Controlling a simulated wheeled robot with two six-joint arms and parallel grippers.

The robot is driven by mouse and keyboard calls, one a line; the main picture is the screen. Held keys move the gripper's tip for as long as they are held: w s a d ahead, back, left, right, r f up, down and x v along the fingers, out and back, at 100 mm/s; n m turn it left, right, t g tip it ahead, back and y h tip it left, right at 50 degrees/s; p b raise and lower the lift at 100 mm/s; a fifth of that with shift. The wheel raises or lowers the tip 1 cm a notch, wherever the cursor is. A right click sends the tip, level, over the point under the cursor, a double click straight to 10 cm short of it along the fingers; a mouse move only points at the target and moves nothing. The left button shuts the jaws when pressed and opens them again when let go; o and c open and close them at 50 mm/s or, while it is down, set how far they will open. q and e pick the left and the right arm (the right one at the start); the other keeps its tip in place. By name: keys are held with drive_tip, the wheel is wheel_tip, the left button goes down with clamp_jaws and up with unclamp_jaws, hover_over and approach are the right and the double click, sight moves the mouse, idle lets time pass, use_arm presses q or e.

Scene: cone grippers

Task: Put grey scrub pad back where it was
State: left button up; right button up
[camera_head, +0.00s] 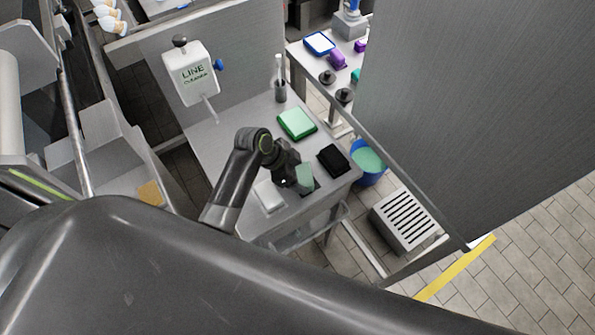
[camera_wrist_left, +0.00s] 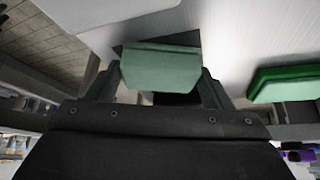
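The grey scrub pad (camera_head: 305,177), grey-green in colour, is at my left gripper (camera_head: 291,178) above the front part of the steel table (camera_head: 229,150). In the left wrist view the pad (camera_wrist_left: 160,70) sits between the two fingers of the left gripper (camera_wrist_left: 165,85), which appear closed on its sides. A dark patch shows beside and below the pad; I cannot tell whether the pad touches it or the table. My right gripper is not in view.
A white pad (camera_head: 269,196) lies left of the gripper. A black pad (camera_head: 333,160) lies to the right, a green pad (camera_head: 297,123) farther back. A white dispenser (camera_head: 190,75) stands at the back left.

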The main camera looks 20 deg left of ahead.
use_arm(q)
drive_tip(key=o, duration=0.4)
drive_tip(key=shift+c, duration=0.2)
drive_tip(key=shift+r, duration=0.3)
drive_tip(key=p+v, duration=1.1)
drive_tip(key=p, duration=0.1)
drive_tip(key=shift+a+r, duration=0.2)
drive_tip(key=shift+r, duration=0.15)
drive_tip(key=shift+s+f, duration=0.1)
drive_tip(key=shift+s, duration=0.1)
